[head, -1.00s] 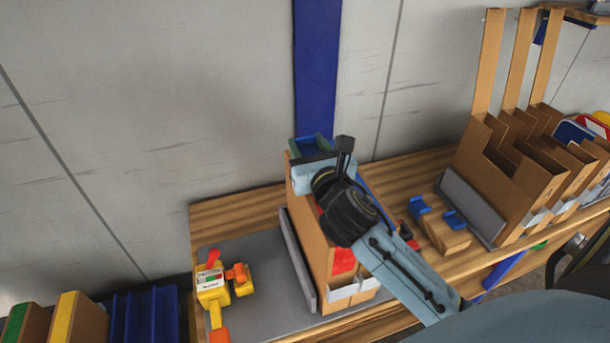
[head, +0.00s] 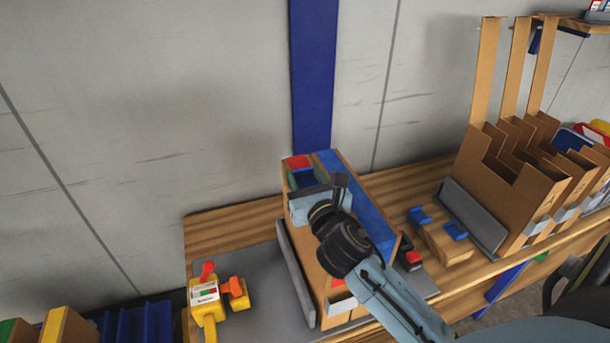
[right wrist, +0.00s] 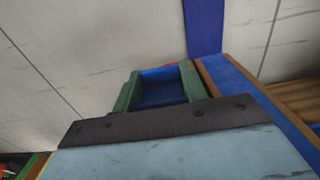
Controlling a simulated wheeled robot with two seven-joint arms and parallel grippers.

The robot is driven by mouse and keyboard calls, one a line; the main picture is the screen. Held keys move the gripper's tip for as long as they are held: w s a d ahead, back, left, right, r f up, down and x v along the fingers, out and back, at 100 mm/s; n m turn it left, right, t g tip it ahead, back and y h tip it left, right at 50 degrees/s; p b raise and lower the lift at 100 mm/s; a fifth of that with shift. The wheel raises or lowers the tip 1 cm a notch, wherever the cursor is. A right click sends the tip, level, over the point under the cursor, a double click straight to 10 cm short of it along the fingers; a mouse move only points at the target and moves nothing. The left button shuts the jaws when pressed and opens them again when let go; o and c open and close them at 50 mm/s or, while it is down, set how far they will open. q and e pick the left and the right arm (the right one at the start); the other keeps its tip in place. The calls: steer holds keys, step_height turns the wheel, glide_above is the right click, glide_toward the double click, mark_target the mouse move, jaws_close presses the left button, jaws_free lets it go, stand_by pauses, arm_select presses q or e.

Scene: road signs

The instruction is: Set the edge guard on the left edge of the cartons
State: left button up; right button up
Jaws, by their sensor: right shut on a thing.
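The brown cartons (head: 305,247) stand side by side on the grey mat. A red patch (head: 298,162) shows at the far end of their left top edge, and a blue band (head: 358,210) runs along the right top edge. My right gripper (head: 318,190) is over the left part of the carton tops, shut on a green channel-shaped piece with a blue inside, seemingly the edge guard (head: 303,179). The guard also shows beyond the jaws in the right wrist view (right wrist: 124,98). My gripper hides much of the left edge; I cannot tell whether the guard touches it. My left gripper is out of view.
A yellow and orange tool (head: 208,298) lies on the grey mat (head: 262,290) to the left. A wooden block with blue pieces (head: 440,240) and brown upright dividers (head: 512,185) stand to the right. Bare wood (head: 230,225) shows behind the mat.

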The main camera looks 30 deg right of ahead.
steer(key=shift+f, duration=0.25)
steer(key=o, duration=1)
steer(key=shift+c, duration=0.2)
steer(key=shift+r, duration=0.8)
steer(key=v, duration=1.2)
steer(key=shift+f, duration=0.1)
